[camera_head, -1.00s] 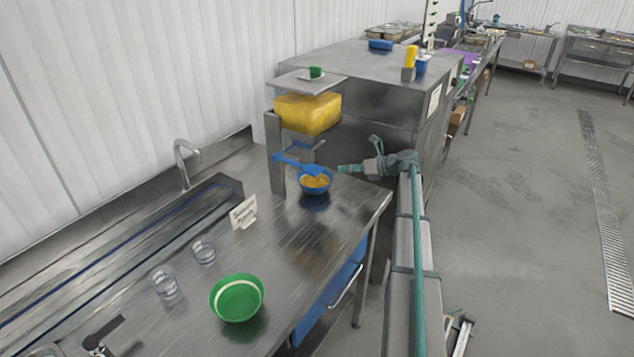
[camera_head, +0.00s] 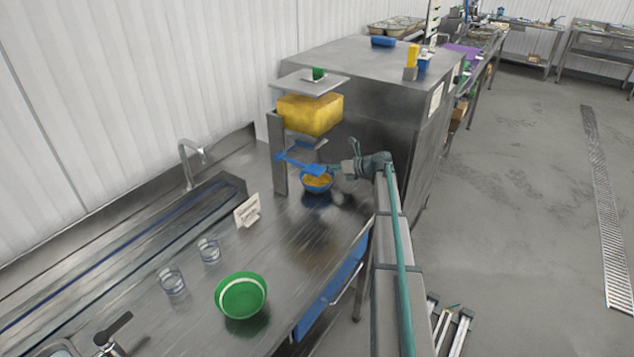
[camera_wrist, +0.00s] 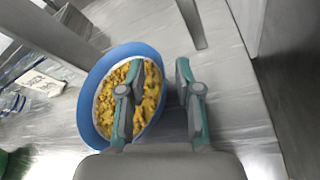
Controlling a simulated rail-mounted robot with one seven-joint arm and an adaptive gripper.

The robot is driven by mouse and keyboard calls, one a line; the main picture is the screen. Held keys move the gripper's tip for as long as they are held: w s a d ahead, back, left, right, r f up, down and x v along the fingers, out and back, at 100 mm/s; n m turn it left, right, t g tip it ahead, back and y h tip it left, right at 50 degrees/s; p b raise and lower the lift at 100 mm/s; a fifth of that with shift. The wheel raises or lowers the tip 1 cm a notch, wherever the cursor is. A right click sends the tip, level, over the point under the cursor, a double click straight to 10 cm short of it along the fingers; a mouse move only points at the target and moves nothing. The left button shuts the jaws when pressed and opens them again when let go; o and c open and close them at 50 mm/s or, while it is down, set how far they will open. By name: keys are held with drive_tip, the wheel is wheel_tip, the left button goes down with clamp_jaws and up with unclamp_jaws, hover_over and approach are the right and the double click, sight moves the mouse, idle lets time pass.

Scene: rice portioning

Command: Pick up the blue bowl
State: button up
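The blue bowl (camera_head: 317,188), filled with yellow-orange food, stands upright on the steel counter below the dispenser. It also shows in the wrist view, where its blue rim (camera_wrist: 91,102) circles the food. My gripper (camera_wrist: 159,72) is open and empty. In the wrist view its left finger overlaps the inside of the bowl and its right finger is outside the right rim, so the rim's right side lies between them. I cannot tell whether either finger touches the bowl. In the head view, my gripper reaches the bowl from the right, partly hidden behind the blue lever.
A dispenser with a yellow block (camera_head: 310,114) and a blue lever (camera_head: 297,163) hangs just above the bowl. A green bowl (camera_head: 241,297), two clear glasses (camera_head: 172,281) and a sign (camera_head: 247,211) stand nearer on the counter. A large steel cabinet (camera_head: 372,120) is behind.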

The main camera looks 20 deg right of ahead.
clamp_jaws()
drive_tip(key=shift+r, duration=0.2)
